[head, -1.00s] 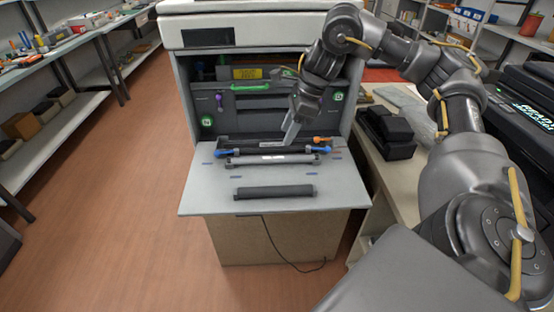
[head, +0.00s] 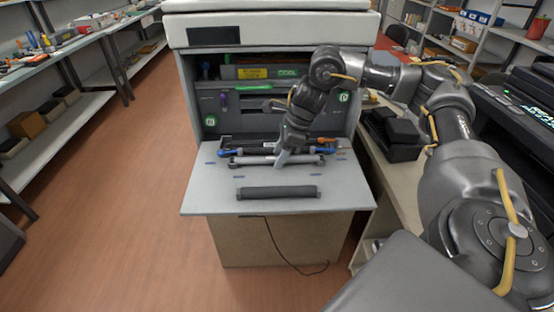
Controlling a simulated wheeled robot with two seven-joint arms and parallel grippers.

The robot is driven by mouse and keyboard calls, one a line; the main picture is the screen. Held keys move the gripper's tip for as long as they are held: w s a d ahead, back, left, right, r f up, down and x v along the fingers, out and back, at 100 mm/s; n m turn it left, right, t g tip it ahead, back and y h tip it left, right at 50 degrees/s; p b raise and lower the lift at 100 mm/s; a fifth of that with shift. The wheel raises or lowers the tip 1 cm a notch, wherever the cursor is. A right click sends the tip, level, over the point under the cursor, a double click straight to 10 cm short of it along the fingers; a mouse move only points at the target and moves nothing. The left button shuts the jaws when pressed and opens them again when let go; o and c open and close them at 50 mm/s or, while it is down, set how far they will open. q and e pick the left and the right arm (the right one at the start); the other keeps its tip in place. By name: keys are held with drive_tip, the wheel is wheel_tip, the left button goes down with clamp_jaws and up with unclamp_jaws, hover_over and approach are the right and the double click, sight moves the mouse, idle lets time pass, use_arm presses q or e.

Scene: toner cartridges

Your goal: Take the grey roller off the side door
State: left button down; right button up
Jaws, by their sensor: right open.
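The side door (head: 200,195) of the printer is folded down flat like a shelf. A grey roller (head: 250,160) lies across the door close to the printer, between a blue lever (head: 230,152) and an orange lever (head: 325,140). My right gripper (head: 281,162) points down at the middle of this roller and covers part of it. Its jaws are open; whether they touch the roller cannot be told. A second, darker roller (head: 277,192) lies apart on the door, nearer the front edge. My left gripper is out of view.
The printer (head: 270,32) stands open above the door, with a green-handled unit inside. Dark blocks (head: 392,130) sit on the bench to the right. A cable hangs below the door. The door's front part is bare around the darker roller.

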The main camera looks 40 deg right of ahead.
clamp_jaws()
idle(0.3)
